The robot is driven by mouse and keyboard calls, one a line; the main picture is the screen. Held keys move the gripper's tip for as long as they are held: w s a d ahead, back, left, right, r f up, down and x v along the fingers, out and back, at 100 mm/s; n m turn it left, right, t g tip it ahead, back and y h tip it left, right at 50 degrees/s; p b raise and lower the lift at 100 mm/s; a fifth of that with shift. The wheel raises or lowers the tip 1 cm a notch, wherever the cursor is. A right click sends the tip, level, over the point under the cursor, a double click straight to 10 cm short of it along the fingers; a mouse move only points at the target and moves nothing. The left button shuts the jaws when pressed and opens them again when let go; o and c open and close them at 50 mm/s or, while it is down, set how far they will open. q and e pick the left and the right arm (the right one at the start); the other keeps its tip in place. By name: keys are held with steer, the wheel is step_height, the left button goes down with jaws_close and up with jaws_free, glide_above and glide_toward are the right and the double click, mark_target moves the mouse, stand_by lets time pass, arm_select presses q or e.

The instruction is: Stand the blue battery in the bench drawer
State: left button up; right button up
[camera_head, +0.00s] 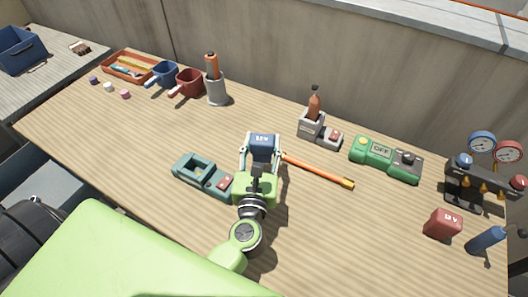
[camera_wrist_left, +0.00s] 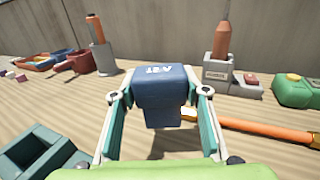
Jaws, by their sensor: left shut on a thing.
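In the left wrist view the battery (camera_wrist_left: 160,98) is upright, with a finger of the gripper (camera_wrist_left: 160,110) against each side. The fingers are shut on it. I cannot tell whether its bottom touches the bench. A grey open box at the bench's front left edge looks like the bench drawer (camera_head: 50,188); its near part is hidden by my body. My right gripper is not in view.
A teal charger-like cradle (camera_head: 193,170) sits left of the gripper, and an orange-handled tool (camera_head: 318,172) lies to its right. A red block (camera_head: 442,224) and gauges (camera_head: 481,143) stand at right. Cups (camera_head: 187,82) and a tray (camera_head: 128,66) line the back left. The front left bench is clear.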

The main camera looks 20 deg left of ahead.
mark_target(264, 158)
arm_select(q)
steer(key=shift+w+d+f, duration=0.1)
steer(key=shift+w+f, duration=0.15)
steer(key=shift+w+f+b, duration=0.15)
steer(key=shift+f+b, duration=0.4)
steer(key=shift+f, duration=1.15)
steer(key=shift+f, duration=0.25)
steer(key=o, duration=1.3)
steer(key=shift+r, duration=0.2)
steer(key=shift+d, duration=0.1)
